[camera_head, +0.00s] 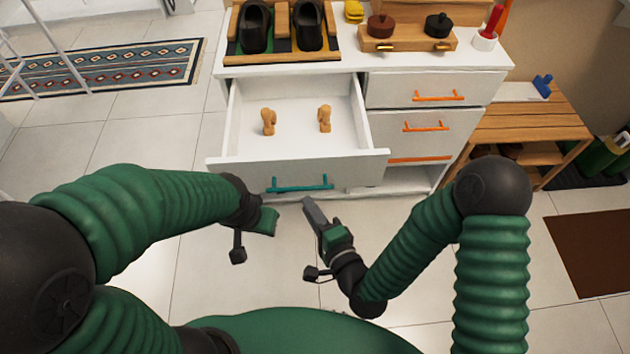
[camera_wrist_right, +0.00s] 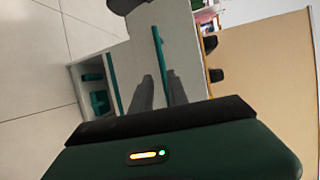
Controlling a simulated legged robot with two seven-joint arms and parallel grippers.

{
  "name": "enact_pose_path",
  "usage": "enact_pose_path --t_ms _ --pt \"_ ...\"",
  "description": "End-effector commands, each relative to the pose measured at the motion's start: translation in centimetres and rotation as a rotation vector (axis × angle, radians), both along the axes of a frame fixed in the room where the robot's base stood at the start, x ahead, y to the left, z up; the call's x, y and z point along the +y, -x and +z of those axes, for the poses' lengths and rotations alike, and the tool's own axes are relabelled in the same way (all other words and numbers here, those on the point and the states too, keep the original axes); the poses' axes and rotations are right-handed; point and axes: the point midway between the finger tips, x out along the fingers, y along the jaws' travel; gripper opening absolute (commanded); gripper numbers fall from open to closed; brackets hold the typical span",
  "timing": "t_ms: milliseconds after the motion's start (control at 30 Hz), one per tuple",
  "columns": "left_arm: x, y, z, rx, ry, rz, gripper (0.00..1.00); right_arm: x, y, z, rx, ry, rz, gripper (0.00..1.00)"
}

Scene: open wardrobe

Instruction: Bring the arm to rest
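My right gripper (camera_head: 309,211) is in front of the open top-left drawer (camera_head: 330,172), near its teal handle (camera_head: 300,185) and holding nothing. In the right wrist view its two grey fingers (camera_wrist_right: 159,92) stand a little apart with nothing between them; the teal handle (camera_wrist_right: 162,52) shows beyond the tips. My left gripper (camera_head: 265,221) hangs in front of the drawer's left part, with its fingers hidden from the head view. The drawer is pulled out, with two small wooden figures (camera_head: 268,121) (camera_head: 325,118) standing inside.
The white dresser (camera_head: 440,62) carries black shoes (camera_head: 255,27), a wooden rack (camera_head: 410,40) and a red candle-like item (camera_head: 494,20). Closed drawers with orange handles (camera_head: 438,97) are at right. A wooden bench (camera_head: 525,120) stands beside it. Tiled floor (camera_head: 235,270) is free in front.

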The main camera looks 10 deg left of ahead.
Motion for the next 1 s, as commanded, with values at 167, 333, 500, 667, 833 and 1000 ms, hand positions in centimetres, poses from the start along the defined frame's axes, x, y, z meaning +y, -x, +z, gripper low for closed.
enact_pose_path --t_ms 167,333,500,667,833,1000 --pt "0.0 0.0 0.0 0.000 0.000 0.000 0.36 -0.2 -0.2 -0.1 -0.005 0.026 0.006 0.20" --pt "0.0 0.0 0.0 0.000 0.000 0.000 0.36 -3.2 -1.7 -2.1 -0.036 0.360 0.083 0.20" --pt "0.0 0.0 0.0 0.000 0.000 0.000 0.36 -11.7 -2.9 -3.9 0.003 0.873 0.208 0.20" --pt "0.0 0.0 0.0 0.000 0.000 0.000 0.36 -20.4 -1.1 -3.1 0.132 1.202 0.342 0.20" --pt "0.0 0.0 0.0 0.000 0.000 0.000 0.36 -26.5 3.0 -0.8 0.276 1.357 0.496 0.20" --pt "0.0 0.0 2.6 0.002 0.000 0.000 0.36 -29.3 7.2 3.7 0.372 1.386 0.634 0.20"
